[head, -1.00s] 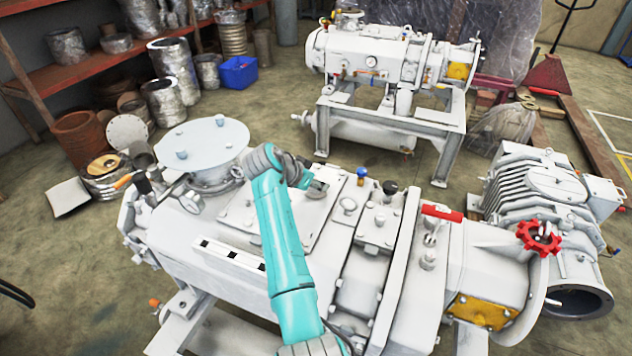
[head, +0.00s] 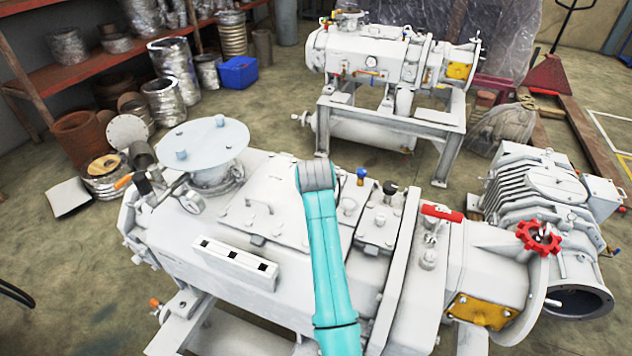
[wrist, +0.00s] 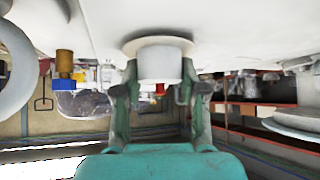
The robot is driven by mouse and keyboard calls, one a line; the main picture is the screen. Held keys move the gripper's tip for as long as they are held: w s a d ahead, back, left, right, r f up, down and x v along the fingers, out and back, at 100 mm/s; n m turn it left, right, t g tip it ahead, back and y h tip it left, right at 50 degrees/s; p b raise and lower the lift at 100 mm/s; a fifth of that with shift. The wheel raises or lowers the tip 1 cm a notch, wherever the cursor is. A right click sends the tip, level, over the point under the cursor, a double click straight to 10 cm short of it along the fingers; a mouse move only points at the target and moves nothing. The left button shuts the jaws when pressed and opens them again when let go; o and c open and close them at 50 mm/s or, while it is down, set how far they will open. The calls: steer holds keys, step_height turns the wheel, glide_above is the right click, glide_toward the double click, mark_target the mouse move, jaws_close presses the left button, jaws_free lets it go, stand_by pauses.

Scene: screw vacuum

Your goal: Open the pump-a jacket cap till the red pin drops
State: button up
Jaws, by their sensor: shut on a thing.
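In the wrist view, a short pale cylindrical cap (wrist: 160,64) sits on a round collar against the white pump surface, which fills the top of the picture. My gripper (wrist: 160,98) has one dark green finger on each side of the cap and is shut on it. A small red piece (wrist: 159,88) shows at the cap's free end; I cannot tell whether it is the pin. In the head view, my wrist hides the cap and gripper above the near white pump (head: 275,190).
A brass fitting with a blue handle (wrist: 65,72) stands beside the cap; its blue top also shows in the head view (head: 361,174). A red lever (head: 442,213) and a red handwheel (head: 538,238) are on the near pump's right. A second pump (head: 385,60) stands behind.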

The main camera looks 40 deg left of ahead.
steer(key=n+g+y, duration=0.2)
steer(key=n, duration=0.2)
steer(key=shift+f+n+g+y, duration=0.1)
steer(key=shift+n+g+y, duration=0.5)
steer(key=shift+n+g, duration=0.75)
steer(key=shift+n, duration=0.25)
steer(key=o, duration=1.2)
steer(key=shift+c, duration=0.2)
steer(key=v, duration=1.2)
steer(key=shift+s+f, duration=0.1)
